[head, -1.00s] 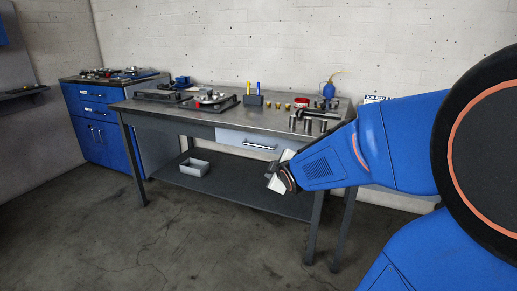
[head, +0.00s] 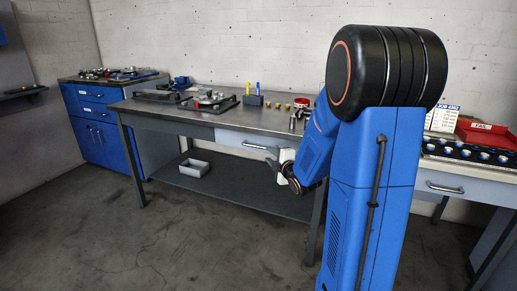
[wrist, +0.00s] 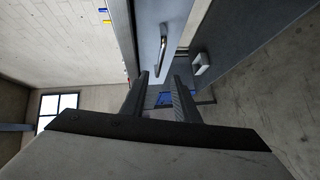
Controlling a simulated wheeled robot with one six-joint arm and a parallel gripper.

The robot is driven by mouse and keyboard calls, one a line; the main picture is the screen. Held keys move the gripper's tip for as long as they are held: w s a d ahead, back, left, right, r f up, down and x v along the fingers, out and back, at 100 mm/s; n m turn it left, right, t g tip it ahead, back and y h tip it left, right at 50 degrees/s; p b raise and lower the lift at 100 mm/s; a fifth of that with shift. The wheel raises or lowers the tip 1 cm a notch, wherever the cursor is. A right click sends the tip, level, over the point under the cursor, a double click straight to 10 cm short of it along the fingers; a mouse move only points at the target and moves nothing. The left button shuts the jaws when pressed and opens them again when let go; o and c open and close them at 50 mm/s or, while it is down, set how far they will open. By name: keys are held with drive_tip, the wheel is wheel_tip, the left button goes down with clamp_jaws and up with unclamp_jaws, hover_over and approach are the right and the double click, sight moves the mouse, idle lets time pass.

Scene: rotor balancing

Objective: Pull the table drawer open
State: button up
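The table drawer (head: 233,138) has a light grey front under the workbench top (head: 225,118) and looks flush with the bench frame, shut. Its bar handle (head: 257,146) shows left of my gripper (head: 274,164), which is in front of the drawer's right part. In the wrist view the handle (wrist: 163,45) runs across the drawer front (wrist: 148,35) just beyond the fingertips. My gripper (wrist: 161,80) is open there, with a clear gap between its fingers. The handle's lower end lines up with this gap; I cannot tell whether it is between the fingers.
A grey bin (head: 194,167) sits on the bench's lower shelf (head: 230,187). Fixtures (head: 208,101) and a pen holder (head: 253,99) stand on top. A blue cabinet (head: 97,120) is at left. Another bench with a red tray (head: 484,135) is at right. The front floor is clear.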

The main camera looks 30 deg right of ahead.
sight(259, 147)
drive_tip(key=w, duration=0.4)
drive_tip(key=w+d+f, duration=0.1)
drive_tip(key=w, duration=0.3)
drive_tip(key=w+f, duration=0.1)
drive_tip(key=w, duration=0.4)
drive_tip(key=shift+d, duration=0.2)
drive_tip(key=shift+s, duration=0.1)
clamp_jaws()
